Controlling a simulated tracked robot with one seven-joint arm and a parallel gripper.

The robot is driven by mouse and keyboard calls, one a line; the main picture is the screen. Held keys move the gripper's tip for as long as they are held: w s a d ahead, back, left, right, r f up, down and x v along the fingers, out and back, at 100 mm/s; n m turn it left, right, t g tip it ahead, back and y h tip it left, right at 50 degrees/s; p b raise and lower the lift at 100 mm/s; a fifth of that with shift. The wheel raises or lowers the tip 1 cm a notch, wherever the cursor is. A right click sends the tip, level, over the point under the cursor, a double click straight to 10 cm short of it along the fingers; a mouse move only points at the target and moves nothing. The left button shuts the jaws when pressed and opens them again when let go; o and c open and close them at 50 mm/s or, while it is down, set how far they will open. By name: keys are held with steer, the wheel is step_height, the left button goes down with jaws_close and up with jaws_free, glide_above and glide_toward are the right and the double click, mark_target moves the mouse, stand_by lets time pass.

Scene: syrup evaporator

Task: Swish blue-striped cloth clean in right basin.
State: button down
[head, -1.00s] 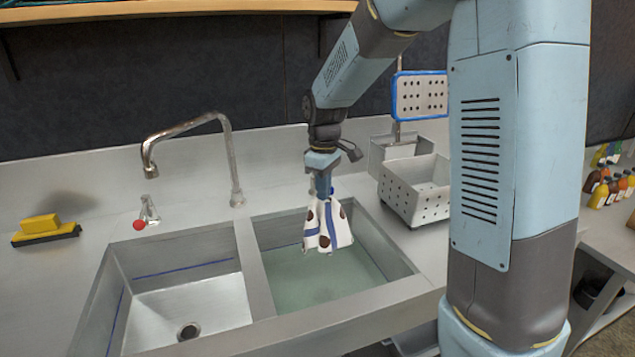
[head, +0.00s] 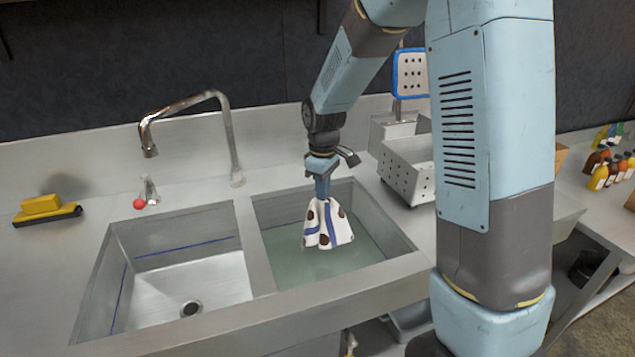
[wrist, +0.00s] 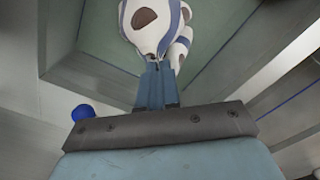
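My gripper (head: 322,194) is shut on the top of the blue-striped cloth (head: 329,226), which hangs down in folds. The cloth is white with blue stripes and several brown stains. It hangs over the right basin (head: 385,226), which holds greenish water (head: 300,262). The hem shows whole; I cannot tell whether it touches the water. In the wrist view my gripper (wrist: 158,72) pinches the cloth (wrist: 150,25), with a brown stain visible and the water behind it.
The empty left basin (head: 200,278) with a drain lies beside it. A faucet (head: 228,130) and red-knobbed tap (head: 147,193) stand behind. A perforated white basket (head: 408,172) stands right of the right basin.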

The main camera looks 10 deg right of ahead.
step_height(320, 180, down, 17)
steer(key=shift+r, duration=0.2)
stand_by(1.0)
stand_by(0.3)
steer(key=s+a+f, duration=0.1)
steer(key=a+f, duration=0.1)
steer(key=a, duration=0.5)
steer(key=shift+w+d, duration=1.2)
steer(key=shift+d, duration=5.65)
steer(key=s+a, duration=0.2)
steer(key=a, duration=1.1)
steer(key=shift+s+a+r, duration=0.25)
steer(key=shift+s, duration=0.15)
